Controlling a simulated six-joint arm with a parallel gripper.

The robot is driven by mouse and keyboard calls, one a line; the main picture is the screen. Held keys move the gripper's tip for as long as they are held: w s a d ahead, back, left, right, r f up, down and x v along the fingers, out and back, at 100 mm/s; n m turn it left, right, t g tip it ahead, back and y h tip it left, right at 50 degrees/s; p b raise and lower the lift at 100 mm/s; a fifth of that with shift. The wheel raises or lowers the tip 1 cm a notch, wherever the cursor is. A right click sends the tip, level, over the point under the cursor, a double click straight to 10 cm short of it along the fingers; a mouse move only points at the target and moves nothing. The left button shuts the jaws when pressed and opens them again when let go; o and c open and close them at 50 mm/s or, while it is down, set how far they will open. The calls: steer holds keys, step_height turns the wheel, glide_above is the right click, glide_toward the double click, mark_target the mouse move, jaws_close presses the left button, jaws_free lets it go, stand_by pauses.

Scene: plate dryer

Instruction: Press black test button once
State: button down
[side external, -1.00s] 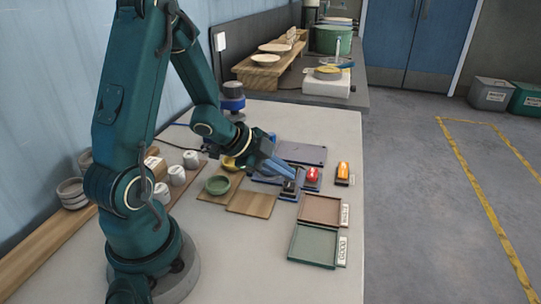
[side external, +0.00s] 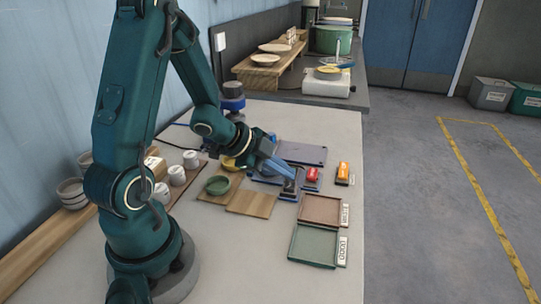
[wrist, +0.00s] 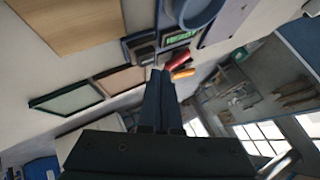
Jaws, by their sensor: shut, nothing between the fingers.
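The black test button (side external: 290,186) sits on a small dark base on the table, left of the red button (side external: 313,174). In the side view my gripper (side external: 294,178) has its blue fingers shut and empty, pointing down and right at the black button. Its tips overlap the button's far edge in the picture; I cannot tell whether they touch it. In the wrist view the closed dark fingers (wrist: 160,74) end close to the red button (wrist: 178,60), and a grey-black block (wrist: 143,54) lies just beyond them to the left.
An orange switch (side external: 343,172) stands right of the red button. A brown tray (side external: 320,209) and a green tray (side external: 313,246) lie in front. A wooden board (side external: 251,203) and a green dish (side external: 218,185) lie to the left. The front table is clear.

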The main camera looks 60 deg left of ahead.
mark_target(285, 186)
steer(key=shift+f, duration=0.1)
steer(key=shift+f, duration=0.35)
steer(key=shift+f, duration=0.5)
stand_by(0.8)
stand_by(0.3)
steer(key=shift+r, duration=0.95)
steer(key=shift+r, duration=2.5)
